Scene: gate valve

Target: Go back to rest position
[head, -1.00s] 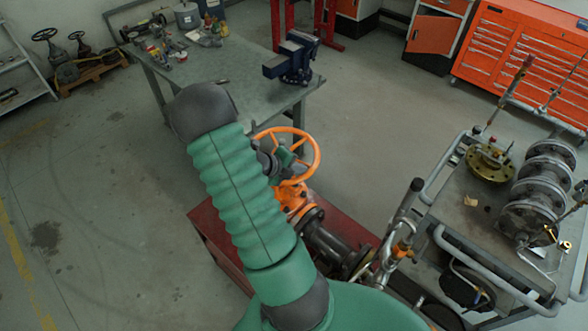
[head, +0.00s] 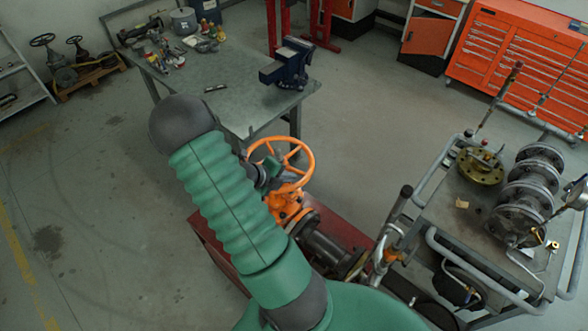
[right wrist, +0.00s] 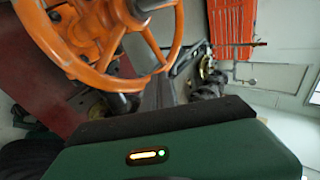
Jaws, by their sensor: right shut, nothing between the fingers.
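The orange handwheel (head: 282,160) of the gate valve stands near the middle of the head view, on an orange valve body (head: 284,203). My right arm crosses the head view from the bottom, with its elbow at the upper left. My right gripper (head: 268,170) is small and partly hidden, at the left side of the handwheel; it looks shut and empty. I cannot tell from the picture whether it touches the rim. In the right wrist view, the handwheel (right wrist: 165,62) fills the upper left, close to the camera. My left gripper is not in view.
The valve sits on a red stand (head: 215,245). A grey workbench (head: 225,95) with a blue vise (head: 290,62) is behind. A metal cart (head: 440,205) with flanged parts stands close on the right. Orange cabinets (head: 500,50) are at the back.

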